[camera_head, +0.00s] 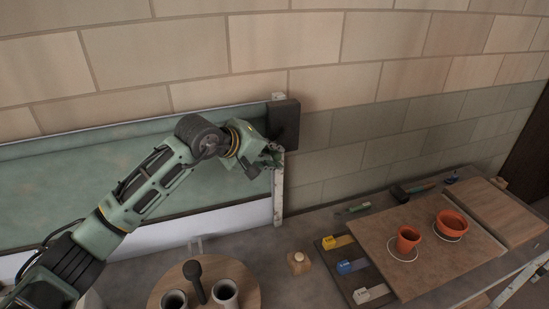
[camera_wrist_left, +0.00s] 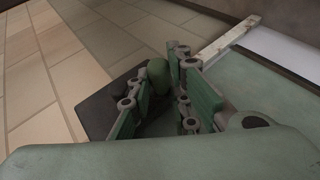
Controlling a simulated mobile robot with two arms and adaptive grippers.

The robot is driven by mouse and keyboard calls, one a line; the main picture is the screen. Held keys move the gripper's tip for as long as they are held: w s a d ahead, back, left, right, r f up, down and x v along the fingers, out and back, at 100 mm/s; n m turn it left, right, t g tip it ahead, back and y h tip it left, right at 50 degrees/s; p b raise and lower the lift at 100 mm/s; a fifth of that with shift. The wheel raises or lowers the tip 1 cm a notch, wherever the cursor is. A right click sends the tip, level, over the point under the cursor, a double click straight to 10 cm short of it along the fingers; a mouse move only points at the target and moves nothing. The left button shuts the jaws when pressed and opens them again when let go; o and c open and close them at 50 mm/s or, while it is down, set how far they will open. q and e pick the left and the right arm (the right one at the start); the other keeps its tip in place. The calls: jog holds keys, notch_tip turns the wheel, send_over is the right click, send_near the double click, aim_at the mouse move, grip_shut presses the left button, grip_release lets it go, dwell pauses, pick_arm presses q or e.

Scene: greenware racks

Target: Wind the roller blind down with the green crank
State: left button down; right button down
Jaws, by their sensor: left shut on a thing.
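The roller blind (camera_head: 50,190) is a green sheet on the wall at the left, partly hidden behind my left arm; it also shows in the left wrist view (camera_wrist_left: 265,85). A dark box (camera_head: 284,122) sits at its right end, above a pale upright rail (camera_head: 279,195). My left gripper (camera_head: 270,160) is at this box. In the left wrist view the rounded green crank knob (camera_wrist_left: 158,74) is between the fingers of my left gripper (camera_wrist_left: 163,95), which is shut on it. The rest of the crank is hidden. My right gripper is not in view.
Below is a grey bench with a round wooden board (camera_head: 250,290) holding dark-mouthed cups. A wooden board (camera_head: 380,232) carries a terracotta cup (camera_head: 407,238) and bowl (camera_head: 452,224). The tiled wall right of the box is bare.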

pick_arm(q)
jog(key=shift+a+r+m+g+y, duration=0.1)
jog(key=shift+r+m+g+y, duration=0.25)
jog(key=shift+r+y, duration=0.45)
